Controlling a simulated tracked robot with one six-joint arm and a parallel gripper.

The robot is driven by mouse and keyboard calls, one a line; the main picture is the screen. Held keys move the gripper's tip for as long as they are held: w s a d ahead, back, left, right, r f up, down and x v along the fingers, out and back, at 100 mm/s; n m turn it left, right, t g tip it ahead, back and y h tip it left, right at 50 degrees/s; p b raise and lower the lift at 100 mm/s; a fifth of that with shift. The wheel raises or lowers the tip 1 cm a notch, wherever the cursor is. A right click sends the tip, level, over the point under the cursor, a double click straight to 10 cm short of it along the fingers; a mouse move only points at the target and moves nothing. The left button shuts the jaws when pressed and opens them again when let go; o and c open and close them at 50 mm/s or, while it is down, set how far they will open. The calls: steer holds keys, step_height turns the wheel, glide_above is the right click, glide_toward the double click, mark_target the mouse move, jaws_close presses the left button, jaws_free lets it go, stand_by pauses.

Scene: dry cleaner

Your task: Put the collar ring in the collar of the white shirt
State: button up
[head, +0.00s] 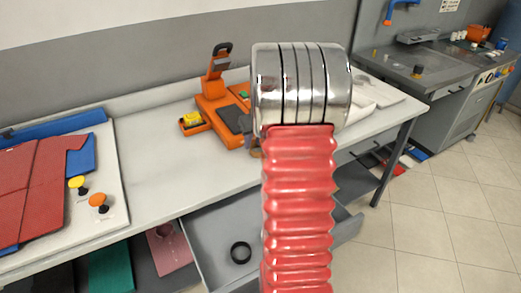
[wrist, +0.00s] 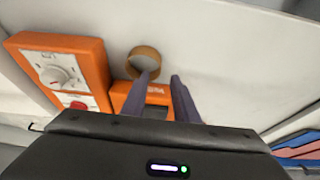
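My gripper (wrist: 161,80) shows two dark purple fingers, apart, with nothing seen between them. A tan ring (wrist: 132,63) is at the left fingertip in the wrist view; I cannot tell whether they touch. A black ring (head: 241,252) lies in the open drawer in the head view. I cannot tell for certain which is the collar ring. A white item (head: 382,90), perhaps the white shirt, lies at the table's right end, partly hidden by my arm; its collar is not clear. The gripper is mostly hidden behind my arm in the head view.
An orange device (head: 212,105) stands on the grey table (head: 165,165); an orange dial box (wrist: 65,70) shows in the wrist view. A red garment (head: 35,185) lies on a board at left, near yellow and orange knobs. The open drawer (head: 205,240) juts out below.

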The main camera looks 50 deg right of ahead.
mark_target(250, 153)
steer(key=x, duration=0.5)
steer(key=shift+s+f, duration=0.1)
steer(key=shift+s, duration=0.1)
steer(key=shift+c, duration=0.7)
jaws_close()
